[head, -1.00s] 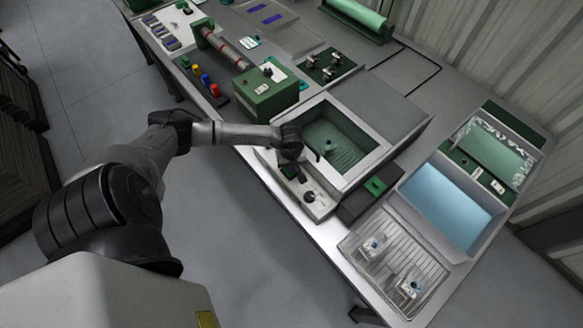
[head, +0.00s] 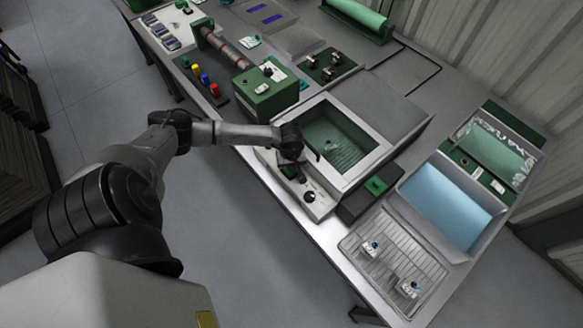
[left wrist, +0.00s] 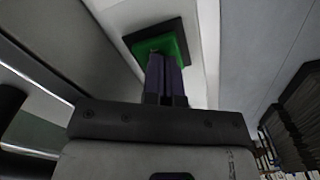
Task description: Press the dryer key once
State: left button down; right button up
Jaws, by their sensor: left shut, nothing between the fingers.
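A green square key (head: 287,172) in a dark frame sits on the pale front panel of the machine with the open-topped chamber (head: 372,140). A black knob (head: 309,197) is beside it on the same panel. My left gripper (head: 299,177) is shut and empty, pointing down at the key and partly covering it. In the left wrist view, the closed fingertips (left wrist: 160,58) overlap the near part of the green key (left wrist: 165,45). I cannot tell whether they touch it or hang just above. My right gripper is not in view.
A dark box with another green key (head: 376,186) stands right of the panel. Beyond it are a ribbed tray (head: 365,262) with small parts and a blue-lined basin (head: 445,205). A green box (head: 268,97) stands behind my left gripper.

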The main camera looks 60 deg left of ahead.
pick_arm(q)
jog(key=shift+f, duration=0.25)
jog(key=shift+r, duration=0.55)
notch_tip(320, 180, up, 15)
jog(key=p, duration=0.9)
jog(key=shift+p, duration=0.35)
